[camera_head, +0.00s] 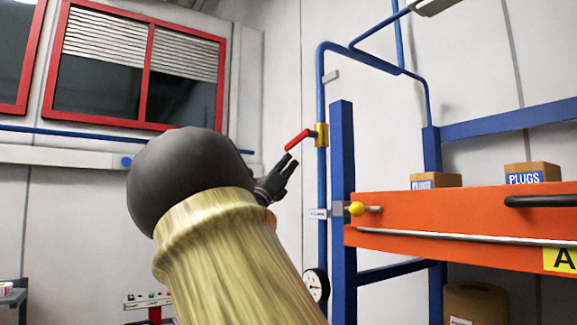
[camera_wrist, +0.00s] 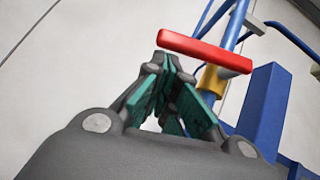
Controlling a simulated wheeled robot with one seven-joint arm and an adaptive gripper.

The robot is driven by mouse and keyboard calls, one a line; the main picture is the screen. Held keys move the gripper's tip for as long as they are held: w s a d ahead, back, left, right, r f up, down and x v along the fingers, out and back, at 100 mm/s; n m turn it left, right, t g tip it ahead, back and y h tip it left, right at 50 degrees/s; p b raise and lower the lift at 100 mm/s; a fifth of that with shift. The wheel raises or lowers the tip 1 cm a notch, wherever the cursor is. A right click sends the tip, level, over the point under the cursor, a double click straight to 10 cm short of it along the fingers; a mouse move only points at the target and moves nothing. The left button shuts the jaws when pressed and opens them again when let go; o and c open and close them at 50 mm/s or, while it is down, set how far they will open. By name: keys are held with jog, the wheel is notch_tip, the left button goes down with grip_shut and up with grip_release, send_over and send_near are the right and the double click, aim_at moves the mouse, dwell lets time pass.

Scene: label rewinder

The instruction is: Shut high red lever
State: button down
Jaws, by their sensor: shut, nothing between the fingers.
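The red lever (camera_head: 297,140) sits on a brass valve (camera_head: 321,134) on the vertical blue pipe (camera_head: 321,90). It sticks out sideways from the pipe, pointing left and slightly down in the head view. My gripper (camera_head: 290,160) is shut and empty, with its fingertips just below the lever's free end. I cannot tell whether the fingertips touch the lever.
A blue post (camera_head: 342,200) stands right of the pipe, beside an orange shelf beam (camera_head: 460,213) with a yellow knob (camera_head: 356,209). Boxes (camera_head: 532,174) rest above the beam. A gauge (camera_head: 316,285) is low on the pipe. Bare wall lies left of the lever.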

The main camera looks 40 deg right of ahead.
jog(key=shift+w+d+r, duration=0.1)
jog(key=shift+r, duration=0.15)
jog(key=shift+f, duration=0.1)
jog(key=w+b, duration=0.1)
jog(key=b, duration=0.1)
jog(key=w+f+b, duration=0.1)
jog(key=b, duration=0.2)
jog(key=shift+a+b, duration=0.3)
jog(key=b, duration=0.4)
jog(key=shift+w+a+r+m, duration=0.1)
jog(key=shift+w+r+m, duration=0.1)
jog(key=shift+m, duration=0.2)
